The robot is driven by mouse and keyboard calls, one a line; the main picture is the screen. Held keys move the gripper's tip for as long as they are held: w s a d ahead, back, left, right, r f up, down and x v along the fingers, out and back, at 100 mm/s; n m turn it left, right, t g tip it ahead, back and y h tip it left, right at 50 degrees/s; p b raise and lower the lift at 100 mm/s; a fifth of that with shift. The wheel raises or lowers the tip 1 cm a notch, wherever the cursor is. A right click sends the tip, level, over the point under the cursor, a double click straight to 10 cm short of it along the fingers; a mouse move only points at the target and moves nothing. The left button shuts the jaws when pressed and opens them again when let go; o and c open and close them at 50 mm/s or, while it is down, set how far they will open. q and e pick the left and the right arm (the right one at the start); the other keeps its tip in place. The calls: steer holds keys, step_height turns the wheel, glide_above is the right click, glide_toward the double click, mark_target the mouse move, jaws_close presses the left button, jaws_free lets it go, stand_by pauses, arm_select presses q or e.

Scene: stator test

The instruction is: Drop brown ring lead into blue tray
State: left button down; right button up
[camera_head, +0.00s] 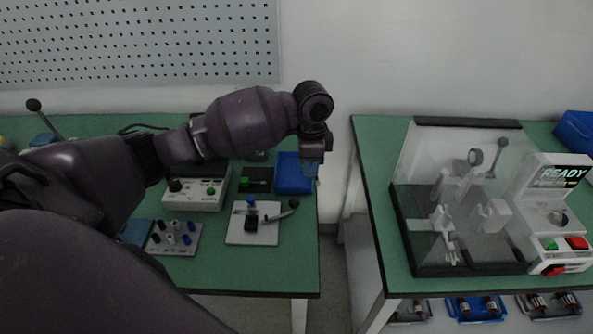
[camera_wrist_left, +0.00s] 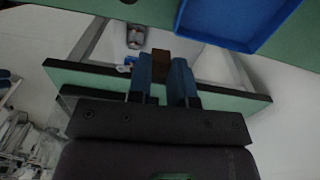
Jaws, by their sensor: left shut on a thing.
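My left gripper (camera_head: 312,168) has two blue fingers and points down near the right edge of the left green table. In the left wrist view, the gripper (camera_wrist_left: 161,72) is shut on a small brown block-like piece, the brown ring lead (camera_wrist_left: 161,62). The rest of the lead is hidden or too small to make out. The blue tray (camera_head: 292,181) lies on the table just left of the gripper in the head view. In the left wrist view the tray (camera_wrist_left: 247,44) shows beyond the fingertips, at the top right, with its visible floor bare. My right gripper is out of view.
A grey box with knobs (camera_head: 193,200), a white plate with parts (camera_head: 254,236) and a terminal block (camera_head: 176,238) stand left of the tray. A gap separates this table from the right table (camera_head: 372,190), which bears a clear-covered tester (camera_head: 470,200).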

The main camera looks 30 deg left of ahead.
arm_select(q)
steer(key=w+a+m+p, duration=0.2)
steer(key=w+a+m, duration=0.3)
steer(key=a+m, duration=0.4)
steer(key=m+b, duration=0.2)
steer(key=b, duration=0.2)
glide_above(287, 174)
step_height(287, 174, down, 6)
steer(key=shift+r, duration=0.1)
steer(key=shift+f, duration=0.55)
steer(key=c, duration=1.1)
jaws_free()
steer(key=shift+o, duration=0.8)
